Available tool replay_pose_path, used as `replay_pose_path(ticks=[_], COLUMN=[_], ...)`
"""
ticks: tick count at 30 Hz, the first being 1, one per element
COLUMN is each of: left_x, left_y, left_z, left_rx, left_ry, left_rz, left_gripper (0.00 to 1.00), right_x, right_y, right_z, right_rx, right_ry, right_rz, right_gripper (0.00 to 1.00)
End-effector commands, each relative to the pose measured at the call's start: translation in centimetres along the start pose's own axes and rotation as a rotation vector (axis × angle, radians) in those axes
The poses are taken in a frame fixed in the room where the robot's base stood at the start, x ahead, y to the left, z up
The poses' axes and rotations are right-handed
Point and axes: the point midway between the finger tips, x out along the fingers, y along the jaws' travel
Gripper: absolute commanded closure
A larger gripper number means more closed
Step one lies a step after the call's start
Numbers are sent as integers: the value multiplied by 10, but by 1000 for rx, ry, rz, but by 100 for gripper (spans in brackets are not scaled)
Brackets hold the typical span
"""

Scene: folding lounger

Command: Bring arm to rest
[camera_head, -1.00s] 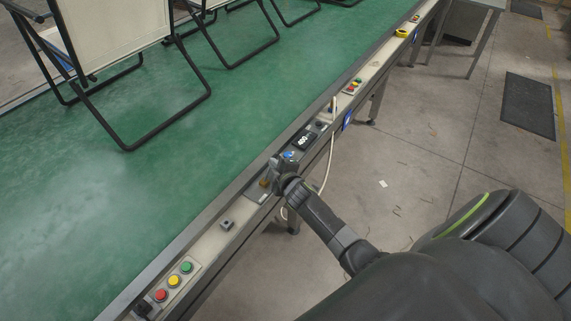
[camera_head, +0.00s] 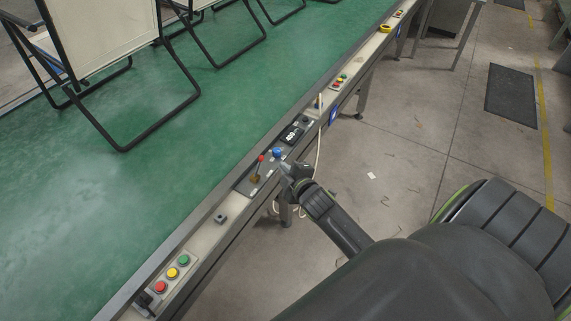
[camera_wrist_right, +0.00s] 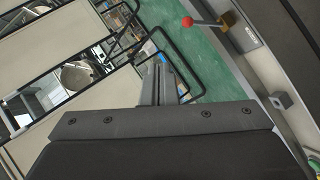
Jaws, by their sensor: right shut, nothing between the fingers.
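My right gripper (camera_head: 287,171) is shut and empty in the head view, just to the right of the control panel on the conveyor's edge rail. Its shut fingers (camera_wrist_right: 158,82) point up in the right wrist view. The lever's red knob (camera_wrist_right: 187,22) also shows in the right wrist view. My left gripper is not in view.
A green conveyor belt (camera_head: 200,110) carries folding loungers (camera_head: 105,40). Red, yellow and green buttons (camera_head: 172,273) sit on the near rail. A white cable hangs beside the rail.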

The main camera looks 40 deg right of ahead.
Motion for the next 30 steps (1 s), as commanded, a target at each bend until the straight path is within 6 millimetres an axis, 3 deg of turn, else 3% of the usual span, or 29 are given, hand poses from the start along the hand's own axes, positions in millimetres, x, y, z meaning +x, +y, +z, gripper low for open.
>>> replay_pose_path(ticks=[4, 15, 18, 20, 23, 26, 30], left_x=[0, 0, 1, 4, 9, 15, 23], left_y=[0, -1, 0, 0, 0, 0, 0], left_z=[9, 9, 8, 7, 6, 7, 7], left_rx=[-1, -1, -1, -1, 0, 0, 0], left_ry=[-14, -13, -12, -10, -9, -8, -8], left_rz=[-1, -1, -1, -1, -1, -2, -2], left_gripper=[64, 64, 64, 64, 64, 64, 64], right_x=[0, 0, 0, 0, -4, -17, -52], right_y=[0, 0, -11, -29, -77, -141, -229], right_z=[0, 0, 8, 19, 51, 91, 143], right_rx=[0, 1, 17, 43, 120, 225, 375], right_ry=[0, 0, -14, -36, -102, -197, -348], right_rz=[0, 0, -19, -48, -126, -224, -348], right_gripper=[100, 100, 100, 100, 100, 100, 100])
